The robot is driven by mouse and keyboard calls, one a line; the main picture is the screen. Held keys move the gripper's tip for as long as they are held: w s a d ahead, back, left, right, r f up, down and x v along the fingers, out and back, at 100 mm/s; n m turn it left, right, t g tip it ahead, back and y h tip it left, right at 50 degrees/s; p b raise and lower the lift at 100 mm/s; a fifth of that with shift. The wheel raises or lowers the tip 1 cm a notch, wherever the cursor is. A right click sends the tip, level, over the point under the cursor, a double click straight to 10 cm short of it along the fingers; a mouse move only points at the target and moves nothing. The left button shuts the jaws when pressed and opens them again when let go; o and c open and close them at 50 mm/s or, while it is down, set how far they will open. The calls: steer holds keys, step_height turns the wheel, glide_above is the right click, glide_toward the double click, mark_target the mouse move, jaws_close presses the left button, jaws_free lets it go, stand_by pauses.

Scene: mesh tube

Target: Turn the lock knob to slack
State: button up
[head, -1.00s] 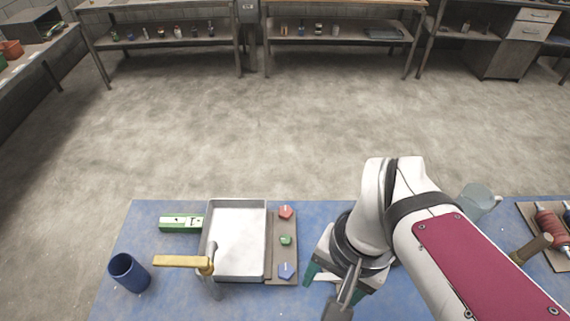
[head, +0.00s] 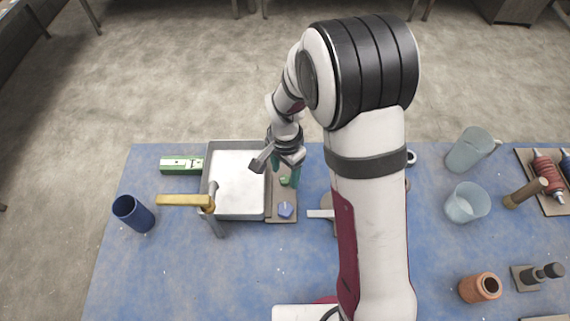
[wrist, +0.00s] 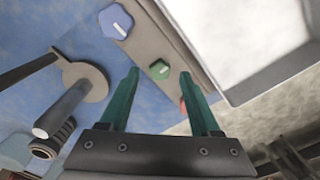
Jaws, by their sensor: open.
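A brown board (head: 271,212) beside the tray carries a blue knob (head: 285,209), a green knob (head: 285,181) and a red knob. I cannot tell which is the lock knob. My gripper (head: 286,170) is over the board near the green knob, its green fingers apart and empty. In the wrist view, the gripper (wrist: 160,73) has the green knob (wrist: 159,69) showing between its fingertips. The blue knob (wrist: 116,19) lies beyond them, with a white mark. The red knob (wrist: 184,106) is partly behind the right finger there; in the head view my wrist hides it.
A metal tray (head: 238,216) adjoins the board on the left, with a yellow-handled tap (head: 186,200) at its front. A grey disc with a pale-ended bar (wrist: 88,82) lies right of the board. A blue cup (head: 134,213) and green level (head: 181,165) stand left.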

steer(key=shift+f, duration=0.7)
jaws_close()
